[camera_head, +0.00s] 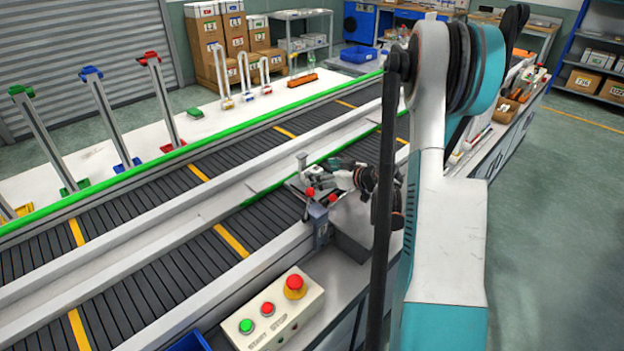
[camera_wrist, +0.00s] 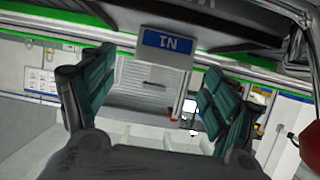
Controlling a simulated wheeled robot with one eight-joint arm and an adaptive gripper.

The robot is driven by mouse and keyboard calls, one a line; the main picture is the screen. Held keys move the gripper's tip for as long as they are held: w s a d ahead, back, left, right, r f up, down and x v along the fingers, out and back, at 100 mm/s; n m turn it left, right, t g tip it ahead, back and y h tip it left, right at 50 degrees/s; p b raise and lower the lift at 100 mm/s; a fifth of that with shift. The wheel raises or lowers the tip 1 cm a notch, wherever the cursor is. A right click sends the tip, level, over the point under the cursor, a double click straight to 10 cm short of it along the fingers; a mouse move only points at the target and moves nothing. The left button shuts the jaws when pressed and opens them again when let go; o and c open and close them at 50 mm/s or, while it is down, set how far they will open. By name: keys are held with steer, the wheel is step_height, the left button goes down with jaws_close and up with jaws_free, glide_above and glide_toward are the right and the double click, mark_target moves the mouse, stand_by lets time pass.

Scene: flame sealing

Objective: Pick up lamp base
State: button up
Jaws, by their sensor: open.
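My gripper (camera_head: 318,188) is over the near side of the conveyor in the head view, small and partly behind my arm. In the wrist view its two teal-padded fingers (camera_wrist: 155,95) stand wide apart with nothing gripped between them. Beyond the fingers is a grey surface with a blue label (camera_wrist: 166,42). I cannot tell for sure which thing is the lamp base. A small grey metal stand (camera_head: 319,222) with red round knobs is right beside my gripper in the head view. A red rounded part (camera_wrist: 310,148) shows at the right edge of the wrist view.
The conveyor (camera_head: 170,270) with green rails runs diagonally. A control box (camera_head: 272,312) with start, stop and emergency buttons sits in front. Tall posts with red (camera_head: 160,100), blue (camera_head: 108,115) and green (camera_head: 42,135) tops stand on the far white table. Shelves stand behind.

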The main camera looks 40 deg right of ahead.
mark_target(313, 171)
steer(key=b+x, duration=0.2)
steer(key=x, duration=0.3)
steer(key=shift+w+a, duration=0.15)
steer(key=shift+r, duration=0.15)
steer(key=c, duration=1.2)
